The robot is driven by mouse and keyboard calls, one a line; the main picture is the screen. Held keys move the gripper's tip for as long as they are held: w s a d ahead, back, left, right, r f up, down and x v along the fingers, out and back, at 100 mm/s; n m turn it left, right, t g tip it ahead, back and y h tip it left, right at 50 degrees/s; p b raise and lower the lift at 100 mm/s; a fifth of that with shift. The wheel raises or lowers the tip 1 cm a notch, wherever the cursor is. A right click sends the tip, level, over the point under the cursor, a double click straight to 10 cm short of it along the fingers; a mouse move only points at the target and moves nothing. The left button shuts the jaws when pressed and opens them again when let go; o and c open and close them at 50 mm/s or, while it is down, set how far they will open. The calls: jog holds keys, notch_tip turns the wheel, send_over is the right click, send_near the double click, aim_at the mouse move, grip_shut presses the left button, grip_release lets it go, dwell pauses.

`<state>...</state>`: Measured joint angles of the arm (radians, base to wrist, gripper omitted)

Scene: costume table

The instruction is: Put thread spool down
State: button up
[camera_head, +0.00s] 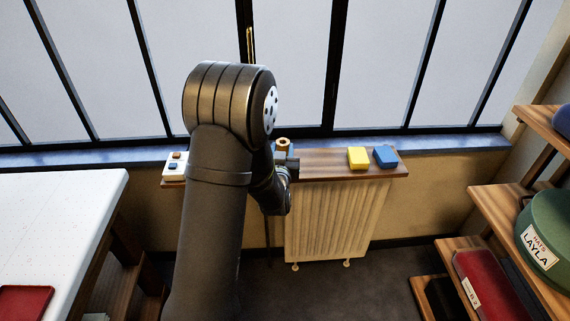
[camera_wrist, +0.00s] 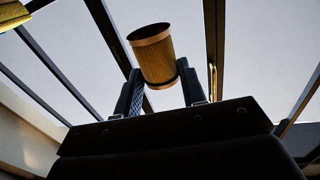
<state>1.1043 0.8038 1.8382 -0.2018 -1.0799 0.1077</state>
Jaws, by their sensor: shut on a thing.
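The thread spool (camera_wrist: 158,60) is a golden-brown cylinder with lighter rims. In the wrist view it stands slightly tilted between the two dark fingers of my gripper (camera_wrist: 161,88), which is shut on it. In the head view the spool (camera_head: 283,144) shows small at the top of my gripper (camera_head: 284,157), over the wooden shelf (camera_head: 322,164) above the radiator. I cannot tell whether the spool touches the shelf. My arm hides part of the shelf to the left.
A yellow block (camera_head: 358,158) and a blue block (camera_head: 385,157) sit at the shelf's right. A white holder (camera_head: 173,174) with small pieces is at its left end. Bare shelf lies between the gripper and the yellow block. Windows rise behind; a shelving rack (camera_head: 495,207) stands at right.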

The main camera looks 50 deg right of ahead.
jog(key=s+d+r+m+g, duration=0.1)
jog(key=s+d+r, duration=0.1)
jog(key=s+d, duration=0.25)
jog(key=shift+h, duration=0.4)
jog(key=w+f, duration=0.2)
jog(key=w, duration=0.1)
jog(key=w+f, duration=0.2)
jog(key=w, duration=0.2)
jog(key=w+a+f, duration=0.1)
jog(key=w+f, duration=0.2)
jog(key=shift+w+a, duration=0.1)
jog(key=shift+w, duration=0.25)
jog(key=shift+f, duration=1.9)
jog(key=shift+f, duration=0.2)
jog(key=o, duration=1.1)
jog(key=shift+c, duration=0.2)
jog(key=shift+r, duration=0.1)
